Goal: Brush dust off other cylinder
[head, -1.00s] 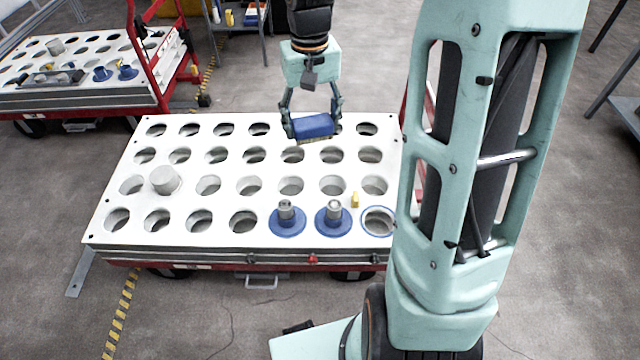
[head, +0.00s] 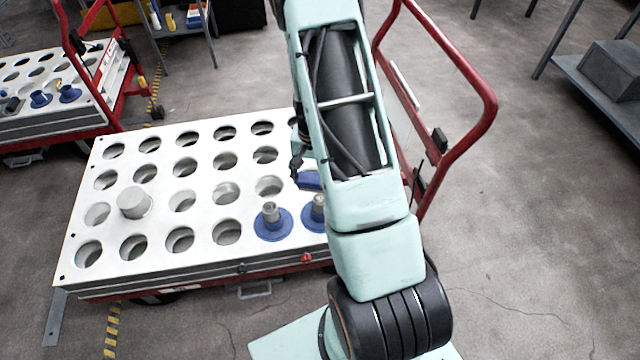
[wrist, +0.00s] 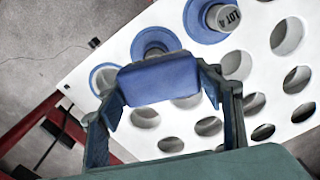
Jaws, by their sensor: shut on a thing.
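My gripper (wrist: 162,95) is shut on a blue block-shaped brush (wrist: 158,78). In the head view my arm hides most of the gripper, and only part of the brush (head: 308,180) shows just behind the right blue-flanged cylinder (head: 318,203). The left blue-flanged cylinder (head: 270,212) stands upright in its hole. In the wrist view a cylinder with "LOT" lettering (wrist: 222,17) stands clear at the top. The brush overlaps the edge of the middle blue flange (wrist: 154,40); I cannot tell whether they touch. Dust cannot be made out.
The white rack (head: 75,225) has rows of open holes. A plain grey cylinder (head: 135,203) stands at its left. A red cart handle (head: 470,75) rises at the right. Another cart (head: 60,118) stands at far left.

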